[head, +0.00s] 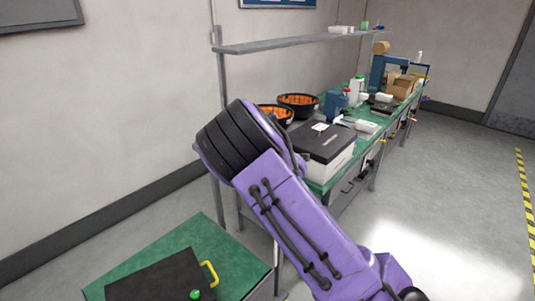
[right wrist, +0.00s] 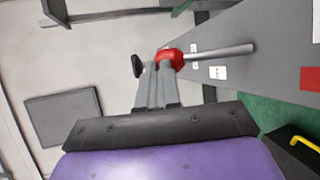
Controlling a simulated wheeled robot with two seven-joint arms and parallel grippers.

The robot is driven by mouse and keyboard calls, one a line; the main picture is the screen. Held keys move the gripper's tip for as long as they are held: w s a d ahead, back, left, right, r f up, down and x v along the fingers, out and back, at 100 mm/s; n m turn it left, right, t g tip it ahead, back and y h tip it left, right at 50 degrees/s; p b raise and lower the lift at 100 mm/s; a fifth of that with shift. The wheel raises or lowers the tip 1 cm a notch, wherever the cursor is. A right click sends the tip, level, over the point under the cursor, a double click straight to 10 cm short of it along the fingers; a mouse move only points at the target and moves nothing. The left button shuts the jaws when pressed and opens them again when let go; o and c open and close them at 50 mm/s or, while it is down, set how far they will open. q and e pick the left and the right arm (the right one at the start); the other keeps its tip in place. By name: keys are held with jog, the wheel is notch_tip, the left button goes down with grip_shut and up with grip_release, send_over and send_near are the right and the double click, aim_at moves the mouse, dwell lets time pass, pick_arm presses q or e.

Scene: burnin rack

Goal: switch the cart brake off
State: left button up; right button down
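In the right wrist view, a red hub (right wrist: 170,57) with a bare grey metal bar (right wrist: 220,52) extending right lies at the tips of my right gripper (right wrist: 156,70). A black knob (right wrist: 137,66) shows just left of the fingers. I take the hub and bar to be the brake lever, but no label shows. The grey fingers are close together, touching or nearly touching the hub; no held object shows clearly between them. In the head view my purple right arm reaches up from the lower right and its gripper is hidden. My left gripper is out of view.
A green-topped cart or bench (head: 215,240) with a black panel (head: 150,278), yellow handle (head: 209,273) and green knob (head: 195,294) stands at lower left. A long green bench (head: 372,143) carries boxes and bins. A grey surface (right wrist: 270,55) bears white labels. Floor at right is clear.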

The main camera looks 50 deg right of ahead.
jog(key=shift+w+a, duration=0.1)
jog(key=shift+w, duration=0.05)
jog(key=b+v, duration=0.2)
jog(key=v, duration=0.8)
jog(key=shift+s+b, duration=0.35)
